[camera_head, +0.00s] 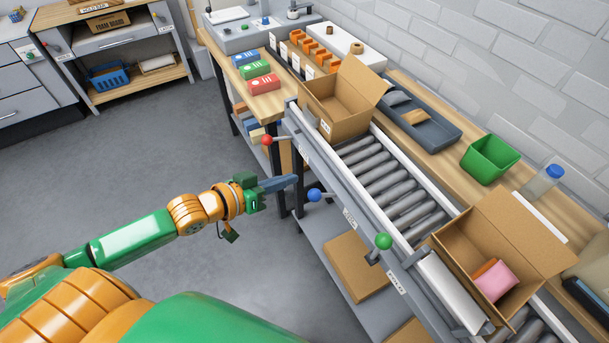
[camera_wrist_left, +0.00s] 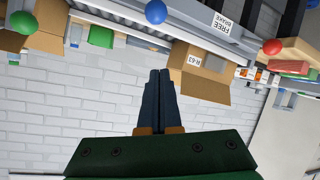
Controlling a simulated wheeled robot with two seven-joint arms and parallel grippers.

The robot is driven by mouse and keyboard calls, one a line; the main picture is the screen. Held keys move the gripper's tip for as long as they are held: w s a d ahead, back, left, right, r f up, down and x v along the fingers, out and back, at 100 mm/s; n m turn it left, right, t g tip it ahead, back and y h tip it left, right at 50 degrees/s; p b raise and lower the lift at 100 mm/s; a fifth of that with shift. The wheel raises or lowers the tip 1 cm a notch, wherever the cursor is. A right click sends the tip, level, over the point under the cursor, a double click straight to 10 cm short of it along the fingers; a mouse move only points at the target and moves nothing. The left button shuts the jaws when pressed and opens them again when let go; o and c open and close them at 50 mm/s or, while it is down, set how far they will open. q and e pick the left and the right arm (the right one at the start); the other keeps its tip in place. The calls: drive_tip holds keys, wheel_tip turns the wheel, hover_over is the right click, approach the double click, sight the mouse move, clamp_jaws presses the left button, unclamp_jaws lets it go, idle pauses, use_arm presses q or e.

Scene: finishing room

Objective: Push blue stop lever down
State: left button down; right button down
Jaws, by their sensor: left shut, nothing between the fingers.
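The blue stop lever's round knob (camera_head: 314,195) sticks out from the near side rail of the roller conveyor (camera_head: 352,187), between a red-knobbed lever (camera_head: 267,139) and a green-knobbed lever (camera_head: 383,241). The blue knob also shows at the top of the left wrist view (camera_wrist_left: 156,12). My left gripper (camera_head: 296,180) is shut and empty, its dark fingers pointing right. Its tips are close to the blue knob in the head view, just left of and above it; whether they touch cannot be told. In the left wrist view the closed fingers (camera_wrist_left: 158,75) are below the knob. My right gripper is not in view.
An open carton (camera_head: 340,115) stands at the conveyor's far end; another (camera_head: 460,245) with a pink item is at the near end. A green bin (camera_head: 490,158) and a grey tray (camera_head: 420,115) sit on the bench behind. The floor left of the conveyor is clear.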

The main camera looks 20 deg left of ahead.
sight(311, 190)
use_arm(q)
drive_tip(key=w+d+f, duration=0.1)
drive_tip(key=w+f, duration=0.1)
drive_tip(key=w+d+f, duration=0.3)
drive_tip(key=w, duration=0.1)
drive_tip(key=shift+w+d+f, duration=0.15)
drive_tip(key=shift+f, duration=0.25)
drive_tip(key=shift+s+f+p, duration=0.35)
drive_tip(key=shift+s+f, duration=0.05)
drive_tip(key=shift+s, duration=0.2)
drive_tip(key=shift+w, duration=0.1)
